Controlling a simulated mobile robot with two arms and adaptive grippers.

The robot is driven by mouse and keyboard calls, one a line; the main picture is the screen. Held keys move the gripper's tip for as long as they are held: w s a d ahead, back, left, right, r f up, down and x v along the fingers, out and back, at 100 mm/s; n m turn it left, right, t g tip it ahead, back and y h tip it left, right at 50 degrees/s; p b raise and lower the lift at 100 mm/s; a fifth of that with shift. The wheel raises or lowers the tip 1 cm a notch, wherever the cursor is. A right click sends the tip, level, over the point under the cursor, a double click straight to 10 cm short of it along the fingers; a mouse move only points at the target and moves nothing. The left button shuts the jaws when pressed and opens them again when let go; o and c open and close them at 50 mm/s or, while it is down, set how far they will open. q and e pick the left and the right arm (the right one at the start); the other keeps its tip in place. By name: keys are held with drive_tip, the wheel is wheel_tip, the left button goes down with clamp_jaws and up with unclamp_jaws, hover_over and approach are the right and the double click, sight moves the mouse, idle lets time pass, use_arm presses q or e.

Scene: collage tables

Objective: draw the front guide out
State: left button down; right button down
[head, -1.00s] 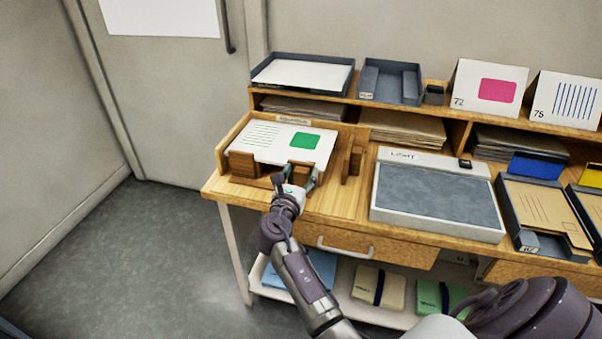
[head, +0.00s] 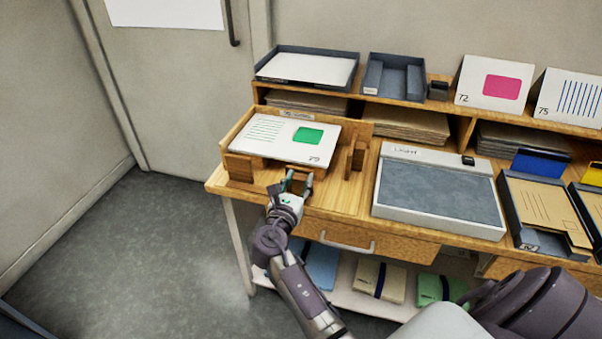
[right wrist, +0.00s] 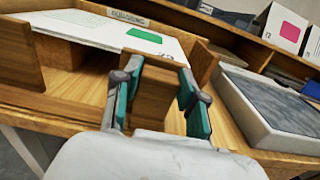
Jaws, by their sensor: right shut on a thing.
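A wooden tray (head: 240,128) at the left end of the table holds white cards, the top one (head: 275,148) with green lines and a green rectangle. The front guide, a small wooden block (right wrist: 150,92), stands at the tray's front side. My right gripper (head: 296,185) is shut on it, with one teal-padded finger on each side; the fingers hide part of the block in the head view. In the right wrist view, a gap of bare wood shows left of the block. My left gripper is not in view.
Another wooden block (head: 240,167) stands at the tray's front left, and a wooden guide (head: 356,160) stands to its right. A grey-topped light panel (head: 435,195) lies further right. Bare tabletop (head: 340,197) shows between. A shelf behind bears grey trays (head: 393,80).

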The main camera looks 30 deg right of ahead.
drive_tip(key=c, duration=0.8)
unclamp_jaws()
drive_tip(key=shift+s+a+f, duration=0.1)
drive_tip(key=shift+a+f, duration=0.05)
drive_tip(key=shift+c, duration=0.2)
drive_tip(key=shift+o, duration=1)
drive_tip(key=shift+s+a, duration=0.1)
drive_tip(key=v, duration=0.7)
drive_tip(key=shift+s, duration=0.1)
